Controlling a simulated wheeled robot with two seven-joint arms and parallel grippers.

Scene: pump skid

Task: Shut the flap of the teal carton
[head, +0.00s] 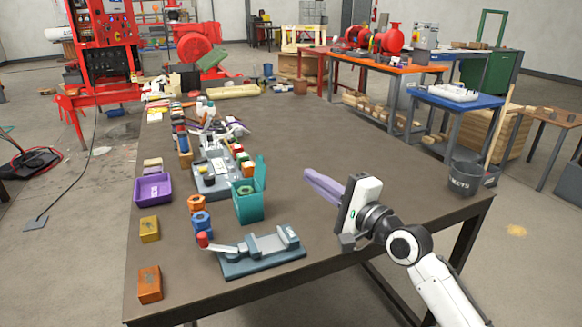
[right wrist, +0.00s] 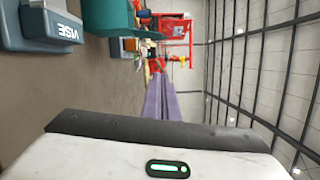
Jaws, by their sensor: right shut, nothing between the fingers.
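The teal carton (head: 250,206) stands on the dark table in the head view, left of my right gripper. Its flap (head: 260,172) stands up at the carton's right side, so the top is open. Something greenish shows inside. The carton also shows at the top of the right wrist view (right wrist: 105,16), partly cut off. My right gripper (head: 308,173) has long purple fingers, shut and empty, above the table to the right of the carton and apart from it. The fingers also show in the right wrist view (right wrist: 160,98). My left gripper is not in view.
A grey-blue vise (head: 262,250) with a red knob lies in front of the carton. Blue and orange nuts (head: 201,220), a purple bin (head: 153,188), a yellow block (head: 149,229) and an orange block (head: 149,284) are at left. The table (head: 370,205) is clear right of the carton.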

